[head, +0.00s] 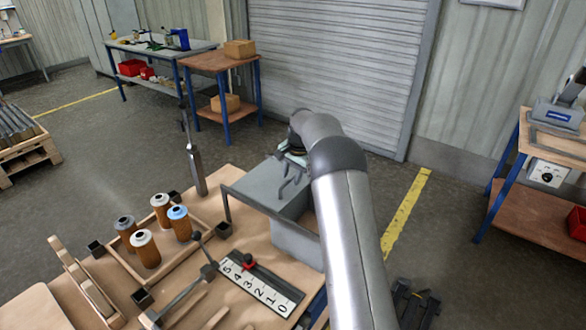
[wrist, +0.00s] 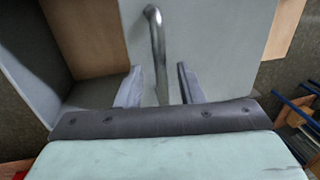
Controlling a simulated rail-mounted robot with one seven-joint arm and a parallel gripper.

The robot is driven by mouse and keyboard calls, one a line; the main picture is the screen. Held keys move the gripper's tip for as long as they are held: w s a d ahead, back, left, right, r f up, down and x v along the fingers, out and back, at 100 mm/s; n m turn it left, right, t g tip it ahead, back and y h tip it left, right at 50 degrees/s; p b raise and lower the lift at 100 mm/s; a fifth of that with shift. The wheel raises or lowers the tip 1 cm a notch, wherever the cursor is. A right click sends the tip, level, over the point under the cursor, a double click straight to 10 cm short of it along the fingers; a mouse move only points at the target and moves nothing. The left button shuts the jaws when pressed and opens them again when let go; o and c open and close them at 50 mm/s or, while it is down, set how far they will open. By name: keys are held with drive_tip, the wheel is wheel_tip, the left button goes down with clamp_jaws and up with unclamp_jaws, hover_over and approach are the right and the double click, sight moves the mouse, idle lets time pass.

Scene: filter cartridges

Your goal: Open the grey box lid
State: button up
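The grey box (head: 297,240) stands at the right end of the wooden table. Its flat grey lid (head: 262,188) shows at the top, with a brown-sided gap beside it. In the wrist view the grey lid (wrist: 205,40) carries a bent metal bar handle (wrist: 156,35). My gripper (wrist: 159,88) is open, with one finger on each side of the handle and visible gaps between them. In the head view my gripper (head: 291,186) is over the box, and my arm hides the box's right side.
Several filter cartridges (head: 179,223) stand in a wooden frame left of the box. A grey upright post (head: 196,170) stands behind the cartridges. A yellow floor line (head: 405,212) runs on the right.

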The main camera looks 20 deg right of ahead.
wheel_tip(320, 180, up, 17)
drive_tip(key=s+d+b, duration=0.1)
drive_tip(key=s+d, duration=0.1)
drive_tip(key=shift+s, duration=0.35)
drive_tip(key=s+a+r+n, duration=0.3)
drive_tip(key=s+a, duration=0.2)
drive_tip(key=s, duration=0.5)
drive_tip(key=s+a+f+n, duration=0.2)
drive_tip(key=s+f, duration=0.2)
drive_tip(key=s, duration=0.7)
drive_tip(key=s+a+f+n+h, duration=0.1)
drive_tip(key=s+a+f+n, duration=0.2)
drive_tip(key=s, duration=0.9)
drive_tip(key=s+a+f+n+g, duration=0.1)
drive_tip(key=s+f, duration=0.4)
drive_tip(key=s, duration=0.6)
drive_tip(key=shift+s+a+f+n, duration=0.35)
drive_tip(key=shift+a+n, duration=0.45)
drive_tip(key=shift+a, duration=0.1)
